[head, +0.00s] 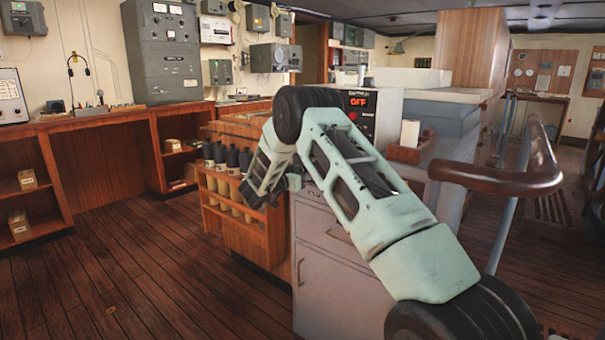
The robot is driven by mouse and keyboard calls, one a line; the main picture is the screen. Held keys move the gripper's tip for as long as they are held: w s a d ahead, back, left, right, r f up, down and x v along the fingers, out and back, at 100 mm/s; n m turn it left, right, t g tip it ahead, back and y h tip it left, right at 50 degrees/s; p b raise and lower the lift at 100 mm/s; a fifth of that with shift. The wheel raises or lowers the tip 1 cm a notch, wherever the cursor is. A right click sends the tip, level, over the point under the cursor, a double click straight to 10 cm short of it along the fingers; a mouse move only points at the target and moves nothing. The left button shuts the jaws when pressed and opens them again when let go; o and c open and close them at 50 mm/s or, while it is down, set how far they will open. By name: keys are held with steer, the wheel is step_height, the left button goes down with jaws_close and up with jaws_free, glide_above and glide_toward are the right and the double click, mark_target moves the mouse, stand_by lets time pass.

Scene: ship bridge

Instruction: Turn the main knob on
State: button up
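A white control box (385,108) stands on the grey cabinet, with a dark front panel and a red display (359,100) that reads OFF. A small red spot shows on the panel below the display. My arm covers much of the panel, and I cannot make out the main knob clearly. My arm rises from the lower right to a black joint in front of the panel's left side, then bends down to the left.
A wooden rack (240,232) with several dark-topped bottles stands left of the grey cabinet (325,265). A wooden tray (412,151) holds a white item to the right. A curved handrail (500,180) is at right. The wooden floor at left is clear.

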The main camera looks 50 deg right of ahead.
steer(key=shift+c, duration=0.3)
steer(key=c, duration=0.9)
steer(key=shift+m+b, duration=0.3)
steer(key=shift+b, duration=0.05)
steer(key=shift+f+m+b, duration=0.1)
steer(key=shift+m+b, duration=4.65)
steer(key=shift+m, duration=0.85)
